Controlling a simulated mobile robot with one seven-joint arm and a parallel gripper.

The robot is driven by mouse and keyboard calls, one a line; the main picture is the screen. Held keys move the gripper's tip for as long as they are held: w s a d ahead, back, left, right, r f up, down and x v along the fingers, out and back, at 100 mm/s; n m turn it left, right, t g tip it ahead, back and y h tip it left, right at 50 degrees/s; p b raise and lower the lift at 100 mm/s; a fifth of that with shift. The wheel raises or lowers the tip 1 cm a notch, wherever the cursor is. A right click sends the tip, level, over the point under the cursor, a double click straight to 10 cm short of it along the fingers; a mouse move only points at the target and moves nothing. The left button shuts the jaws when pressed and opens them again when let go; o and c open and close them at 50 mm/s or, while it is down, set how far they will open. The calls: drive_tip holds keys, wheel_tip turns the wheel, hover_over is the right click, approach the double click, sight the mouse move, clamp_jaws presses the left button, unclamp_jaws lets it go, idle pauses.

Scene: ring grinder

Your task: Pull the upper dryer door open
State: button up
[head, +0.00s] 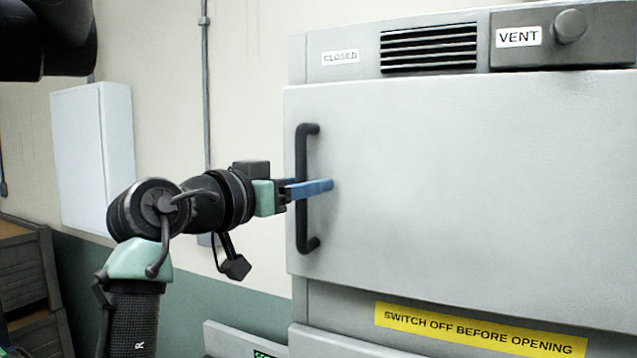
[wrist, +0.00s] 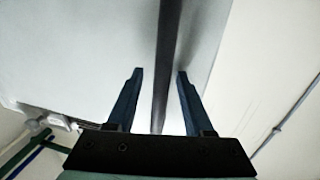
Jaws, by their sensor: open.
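The upper dryer door (head: 450,180) is a pale grey panel and looks closed against its cabinet. Its dark vertical bar handle (head: 302,150) is near the door's left edge. My gripper (head: 312,190) is at the handle, a little below its middle, with blue fingers pointing at the door. In the wrist view the handle (wrist: 168,70) runs between the two open fingers of my gripper (wrist: 160,75). Gaps show on both sides of the bar. The door (wrist: 80,50) fills the upper left of that view.
Above the door are a "CLOSED" label (head: 340,57), a vent grille (head: 428,48) and a VENT knob (head: 570,26). A yellow warning label (head: 480,328) is below it. A white wall box (head: 92,155) and wooden crates (head: 30,280) are at left.

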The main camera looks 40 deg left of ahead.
drive_tip(key=shift+s+a+r, duration=0.1)
drive_tip(key=shift+s, duration=0.3)
drive_tip(key=shift+w, duration=0.1)
clamp_jaws()
idle(1.0)
